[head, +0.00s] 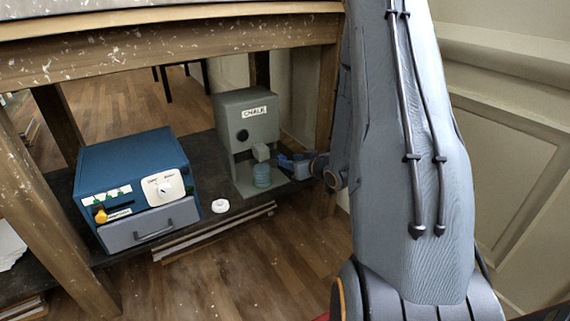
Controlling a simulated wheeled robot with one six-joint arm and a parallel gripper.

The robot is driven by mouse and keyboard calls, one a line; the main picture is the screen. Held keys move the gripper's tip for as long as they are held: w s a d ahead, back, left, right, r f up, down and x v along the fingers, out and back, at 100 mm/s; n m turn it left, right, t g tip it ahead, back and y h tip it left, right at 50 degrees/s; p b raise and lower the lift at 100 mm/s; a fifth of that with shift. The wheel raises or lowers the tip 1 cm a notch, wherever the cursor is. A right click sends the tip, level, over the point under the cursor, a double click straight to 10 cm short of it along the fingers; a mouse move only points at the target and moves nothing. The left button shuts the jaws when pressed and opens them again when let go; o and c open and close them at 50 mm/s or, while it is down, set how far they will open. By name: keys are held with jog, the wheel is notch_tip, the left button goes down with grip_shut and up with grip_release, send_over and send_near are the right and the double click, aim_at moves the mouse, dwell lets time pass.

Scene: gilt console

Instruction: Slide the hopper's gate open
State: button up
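The hopper (246,112) is a grey-green box with a "CHALK" label and a dark round knob on its front. It stands on the low dark shelf under the workbench. A small grey block (261,152) juts from its lower front; I cannot tell whether this is the gate or the spout. A translucent teal jar (262,176) stands right below the block. My gripper (286,162) is just right of the block and the jar, with bluish fingers pointing left. It is too small to tell whether it touches the block or how wide its fingers are.
A blue machine (130,180) with a white dial and a grey drawer stands to the left on the shelf (215,160). A white ring-shaped object (220,205) lies near the front edge. Wooden bench legs (327,120) frame the space. My arm fills the right side.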

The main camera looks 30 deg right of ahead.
jog(key=shift+b+x, duration=0.75)
jog(key=shift+x, duration=1.5)
jog(key=shift+s, duration=0.1)
grip_shut()
